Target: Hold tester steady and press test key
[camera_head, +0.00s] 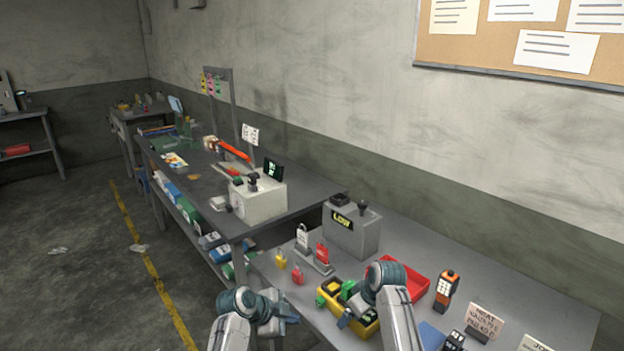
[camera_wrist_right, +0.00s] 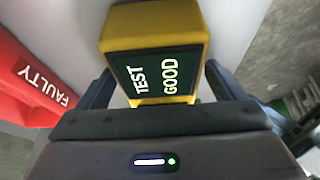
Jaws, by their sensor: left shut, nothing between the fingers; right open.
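The yellow tester (camera_wrist_right: 155,25) has a dark screen reading "TEST GOOD" in the right wrist view. My right gripper (camera_wrist_right: 162,85) is open, with one finger on each side of the tester; I cannot tell if either finger touches it. In the head view my right gripper (camera_head: 347,308) is over a cluster of yellow, black and green items, partly hidden by its own wrist. My left gripper (camera_head: 292,313) is shut and empty, left of that cluster. I cannot make out the test key.
A red tray (camera_head: 418,283) is right of my right gripper; its "FAULTY" label shows in the wrist view (camera_wrist_right: 42,85). A grey box with a "LOW" display (camera_head: 362,235) stands behind. Padlocks (camera_head: 298,275) are at left, an orange handheld device (camera_head: 446,287) at right.

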